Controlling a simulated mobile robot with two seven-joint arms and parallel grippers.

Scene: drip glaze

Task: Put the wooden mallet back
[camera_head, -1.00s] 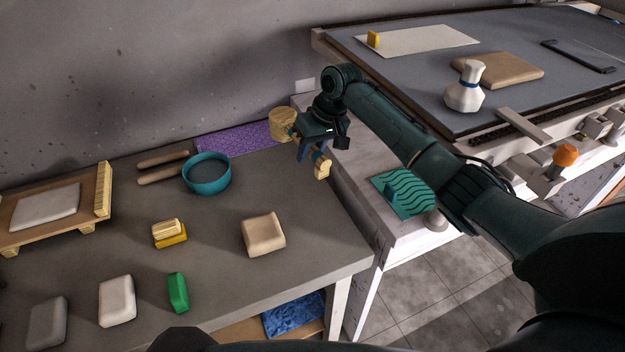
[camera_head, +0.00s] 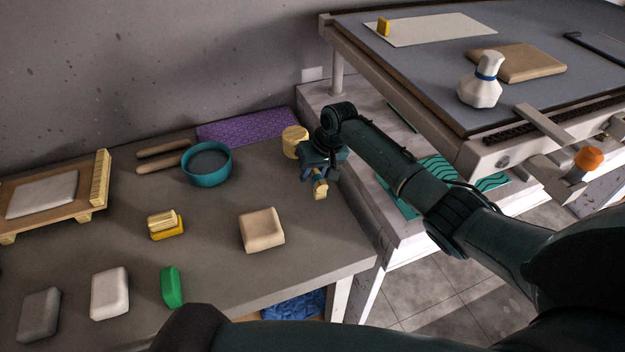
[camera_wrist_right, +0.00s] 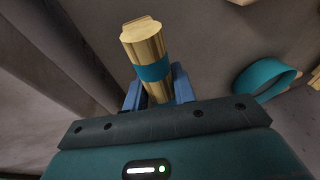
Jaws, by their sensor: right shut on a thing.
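The wooden mallet shows its pale round head (camera_head: 295,141) and handle end (camera_head: 320,189) near the right back of the grey table. My right gripper (camera_head: 313,172) is shut on the mallet between these two ends. In the right wrist view a wooden part of the mallet with a teal band (camera_wrist_right: 153,71) sticks out from between the blue fingers (camera_wrist_right: 157,92). The part inside the jaws is hidden. I cannot tell whether the mallet touches the table. My left gripper is not in view.
A purple patterned mat (camera_head: 245,127) lies at the back, left of the mallet. A beige block (camera_head: 262,230) sits in front. The table between block and mallet is clear.

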